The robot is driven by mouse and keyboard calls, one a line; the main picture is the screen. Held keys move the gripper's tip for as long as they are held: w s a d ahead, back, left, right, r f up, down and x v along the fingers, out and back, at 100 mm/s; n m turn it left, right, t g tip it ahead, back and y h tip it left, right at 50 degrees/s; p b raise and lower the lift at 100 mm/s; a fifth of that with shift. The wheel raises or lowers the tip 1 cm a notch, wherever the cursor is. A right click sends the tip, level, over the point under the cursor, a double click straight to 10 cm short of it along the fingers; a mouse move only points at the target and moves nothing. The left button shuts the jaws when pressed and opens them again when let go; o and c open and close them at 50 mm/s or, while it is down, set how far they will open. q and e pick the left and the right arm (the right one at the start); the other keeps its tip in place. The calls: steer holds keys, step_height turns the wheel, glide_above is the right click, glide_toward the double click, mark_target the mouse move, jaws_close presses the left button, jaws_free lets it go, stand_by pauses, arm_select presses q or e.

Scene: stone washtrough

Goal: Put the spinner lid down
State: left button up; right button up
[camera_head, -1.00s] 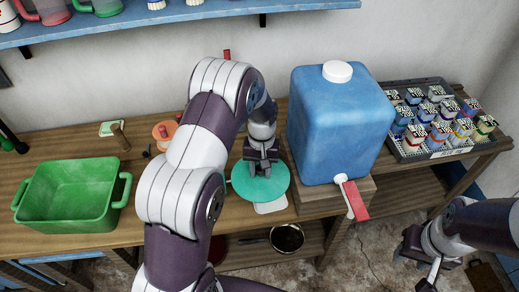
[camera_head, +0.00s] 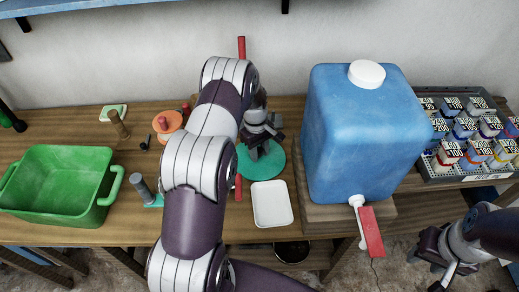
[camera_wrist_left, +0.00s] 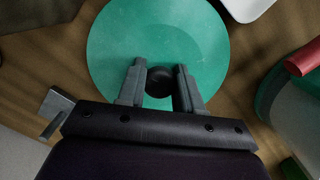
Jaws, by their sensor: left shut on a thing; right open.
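The spinner lid (camera_head: 278,163) is a flat teal disc with a dark knob (camera_wrist_left: 159,83), which shows in the left wrist view. My left gripper (camera_head: 259,149) is above the lid, its fingers closed on either side of the knob. The lid is level over the wooden bench, behind a white tray; I cannot tell whether it touches the bench. My left arm hides part of its left side. My right gripper (camera_head: 434,266) is open and empty at the lower right, in front of the bench.
A blue water container (camera_head: 368,135) with a red tap stands close right of the lid. The white tray (camera_head: 272,204) lies in front. A red handle (camera_wrist_left: 303,58) on a green-rimmed thing is beside the lid. A green tub (camera_head: 62,181) stands left.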

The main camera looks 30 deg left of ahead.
arm_select(q)
steer(key=shift+w+f, duration=0.1)
steer(key=shift+f, duration=0.15)
steer(key=o, duration=1)
steer(key=shift+o, duration=0.2)
